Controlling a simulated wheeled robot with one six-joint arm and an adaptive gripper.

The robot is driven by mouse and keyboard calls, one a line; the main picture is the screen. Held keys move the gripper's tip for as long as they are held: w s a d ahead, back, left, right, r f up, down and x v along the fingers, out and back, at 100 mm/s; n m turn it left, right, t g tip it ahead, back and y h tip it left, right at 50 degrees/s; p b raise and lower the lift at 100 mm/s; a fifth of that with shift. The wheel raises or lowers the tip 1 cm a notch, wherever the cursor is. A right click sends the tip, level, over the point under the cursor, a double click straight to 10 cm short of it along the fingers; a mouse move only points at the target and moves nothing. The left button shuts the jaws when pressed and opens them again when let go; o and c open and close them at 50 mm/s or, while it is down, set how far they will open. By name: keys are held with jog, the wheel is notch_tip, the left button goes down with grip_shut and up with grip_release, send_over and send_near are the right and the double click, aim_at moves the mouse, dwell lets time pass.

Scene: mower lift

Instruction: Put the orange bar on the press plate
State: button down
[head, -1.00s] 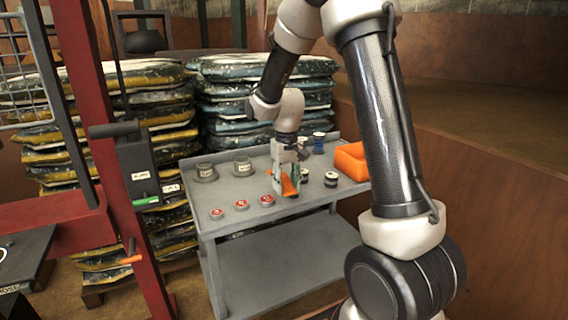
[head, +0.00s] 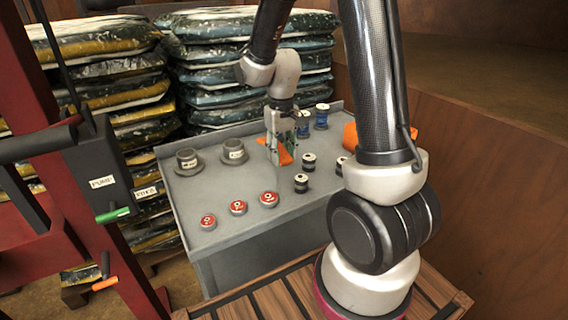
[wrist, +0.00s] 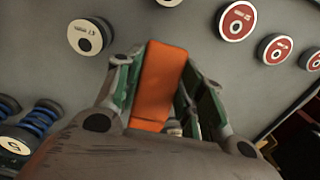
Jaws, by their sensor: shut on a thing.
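The orange bar (head: 284,157) is between the fingers of my gripper (head: 278,148), over the middle of the grey cart top in the head view. In the wrist view the orange bar (wrist: 160,82) lies lengthwise between the green-lined fingers, and my gripper (wrist: 162,95) is shut on it. I cannot tell whether the bar touches the cart top. The press plate is not in view; the red press frame (head: 30,80) stands at the left edge, with a labelled control box (head: 100,180) on it.
The grey cart top (head: 215,195) holds red-topped discs (head: 238,207), grey labelled weights (head: 233,150), black-and-white spools (head: 301,183) and blue spools (head: 321,116). An orange container (head: 350,135) is partly behind my arm. Stacked sacks (head: 245,65) stand behind the cart.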

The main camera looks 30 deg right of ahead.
aim_at(282, 177)
jog(key=shift+f, duration=2.9)
jog(key=shift+f, duration=0.1)
jog(key=c, duration=0.9)
grip_release()
